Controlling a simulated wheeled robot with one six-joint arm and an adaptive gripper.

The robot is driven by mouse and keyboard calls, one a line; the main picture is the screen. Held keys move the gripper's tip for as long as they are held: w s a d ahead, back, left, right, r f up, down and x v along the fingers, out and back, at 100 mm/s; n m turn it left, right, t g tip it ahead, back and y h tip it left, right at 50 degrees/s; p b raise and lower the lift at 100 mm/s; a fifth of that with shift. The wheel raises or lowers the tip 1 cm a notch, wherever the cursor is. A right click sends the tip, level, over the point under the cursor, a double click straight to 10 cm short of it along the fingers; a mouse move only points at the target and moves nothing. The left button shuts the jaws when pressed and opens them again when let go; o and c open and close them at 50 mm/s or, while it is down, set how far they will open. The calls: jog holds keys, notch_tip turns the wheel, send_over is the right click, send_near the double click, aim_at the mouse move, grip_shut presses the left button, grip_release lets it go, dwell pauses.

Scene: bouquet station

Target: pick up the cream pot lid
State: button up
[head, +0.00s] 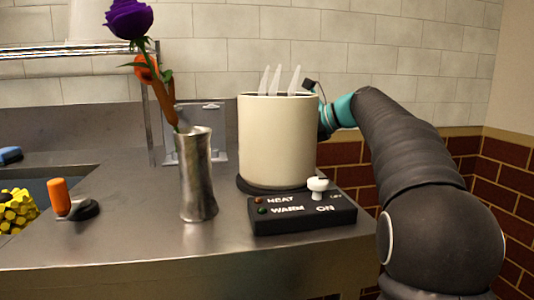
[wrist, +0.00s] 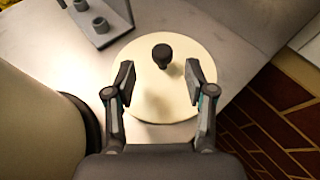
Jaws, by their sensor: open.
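The cream pot lid (wrist: 165,100) is a round disc with a black knob (wrist: 162,54). It lies flat on the metal counter in the wrist view and is not visible in the head view. My gripper (wrist: 160,80) is open and empty above the lid. Its two fingers are spread left and right, and the knob shows between and just beyond their tips. In the head view my fingers are hidden behind the cream pot (head: 277,142). The pot stands uncovered, with several pale pointed pieces (head: 280,82) sticking out of it.
A black control box (head: 302,213) with a white knob (head: 317,186) sits in front of the pot. A metal vase (head: 197,175) with a purple flower (head: 129,18) stands left of it. A metal bracket (wrist: 97,20) is near the lid. The counter ends right of the lid.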

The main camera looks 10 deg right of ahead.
jog(key=shift+b+x, duration=0.35)
jog(key=shift+x, duration=2.25)
jog(key=shift+w+d+r, duration=0.1)
jog(key=shift+r, duration=0.05)
grip_shut()
